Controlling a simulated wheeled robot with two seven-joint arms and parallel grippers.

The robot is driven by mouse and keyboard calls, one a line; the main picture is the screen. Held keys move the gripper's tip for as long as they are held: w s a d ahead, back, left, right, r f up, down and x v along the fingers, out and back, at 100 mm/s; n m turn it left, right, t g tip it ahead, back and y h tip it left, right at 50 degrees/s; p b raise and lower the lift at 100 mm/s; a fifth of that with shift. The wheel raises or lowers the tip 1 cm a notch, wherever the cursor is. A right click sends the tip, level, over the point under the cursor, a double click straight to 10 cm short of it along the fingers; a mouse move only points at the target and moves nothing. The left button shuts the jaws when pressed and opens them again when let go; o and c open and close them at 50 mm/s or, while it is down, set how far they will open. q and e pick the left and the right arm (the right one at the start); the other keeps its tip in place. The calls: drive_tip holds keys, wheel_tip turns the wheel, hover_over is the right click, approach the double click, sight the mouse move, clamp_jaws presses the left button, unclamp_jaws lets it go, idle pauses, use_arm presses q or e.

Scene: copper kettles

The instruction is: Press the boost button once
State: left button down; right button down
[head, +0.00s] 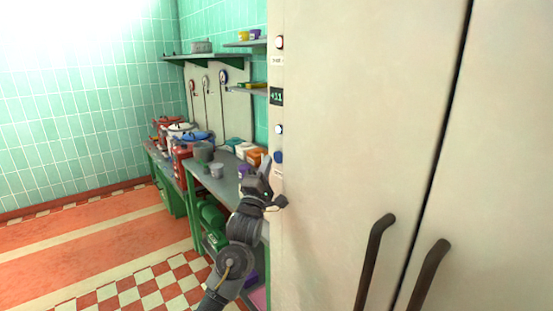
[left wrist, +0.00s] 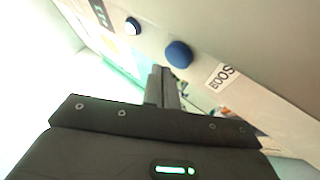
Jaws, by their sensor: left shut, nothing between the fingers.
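The boost button is a round blue knob (left wrist: 179,54) in the left wrist view, beside a label that seems to read "BOOST" (left wrist: 221,76). In the head view the blue button (head: 278,157) sits low on the narrow side panel of a tall cream cabinet (head: 335,120). My left gripper (head: 265,163) is shut and empty, just left of the button. Its fingers (left wrist: 163,88) point up toward the button in the left wrist view; whether they touch it I cannot tell. My right gripper is not in view.
A white button (head: 279,129), a "+11" display (head: 276,96) and another white button (head: 280,42) with a red rim are above on the panel. A cluttered green bench (head: 225,186) stands left behind my arm. Dark door handles (head: 374,258) stick out at right. The floor at left is clear.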

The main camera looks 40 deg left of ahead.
use_arm(q)
drive_tip(key=shift+s, duration=0.1)
drive_tip(key=shift+s+a+p, duration=0.25)
drive_tip(key=shift+s, duration=0.55)
drive_tip(key=shift+s+a+p, duration=0.2)
drive_tip(key=shift+s+a, duration=0.05)
drive_tip(key=shift+s, duration=0.5)
drive_tip(key=shift+s+a+p, duration=0.25)
drive_tip(key=shift+s, duration=0.55)
